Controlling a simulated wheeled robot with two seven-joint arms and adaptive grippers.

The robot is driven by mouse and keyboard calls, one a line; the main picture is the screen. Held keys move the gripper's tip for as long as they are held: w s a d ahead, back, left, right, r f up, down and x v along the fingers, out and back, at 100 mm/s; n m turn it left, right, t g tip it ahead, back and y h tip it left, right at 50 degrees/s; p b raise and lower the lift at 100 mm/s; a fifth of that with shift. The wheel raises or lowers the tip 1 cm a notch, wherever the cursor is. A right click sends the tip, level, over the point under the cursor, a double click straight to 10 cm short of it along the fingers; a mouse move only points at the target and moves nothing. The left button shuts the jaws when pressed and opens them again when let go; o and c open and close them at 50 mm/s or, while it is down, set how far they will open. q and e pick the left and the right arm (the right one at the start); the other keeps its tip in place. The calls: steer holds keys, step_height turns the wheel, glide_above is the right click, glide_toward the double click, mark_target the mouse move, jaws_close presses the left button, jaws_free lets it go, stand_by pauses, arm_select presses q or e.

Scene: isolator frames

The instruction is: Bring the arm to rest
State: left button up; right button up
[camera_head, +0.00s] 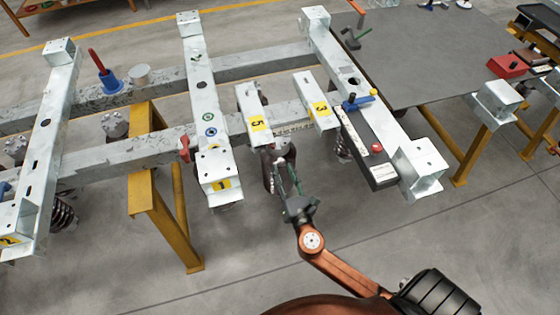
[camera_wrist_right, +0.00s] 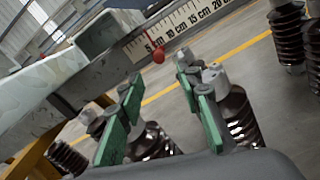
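My right arm (camera_head: 345,270) comes in from the lower right in the head view. Its right gripper (camera_head: 286,177) is below the beam marked 5 (camera_head: 253,108), close to a dark brown isolator (camera_head: 270,168) that it partly covers. In the right wrist view, the two green-padded fingers of the gripper (camera_wrist_right: 162,88) stand apart, with nothing visibly held between them. Ribbed brown isolators (camera_wrist_right: 240,118) show behind and beside the fingers there; whether the fingers touch one cannot be told. My left gripper is in neither view.
A steel frame of long beams and crossbeams (camera_head: 203,100) stands on yellow trestles (camera_head: 160,215). A dark table (camera_head: 430,60) is at right. The floor (camera_head: 110,270) at lower left is clear.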

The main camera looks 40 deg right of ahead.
steer(key=shift+s+a, duration=0.1)
steer(key=shift+s, duration=0.35)
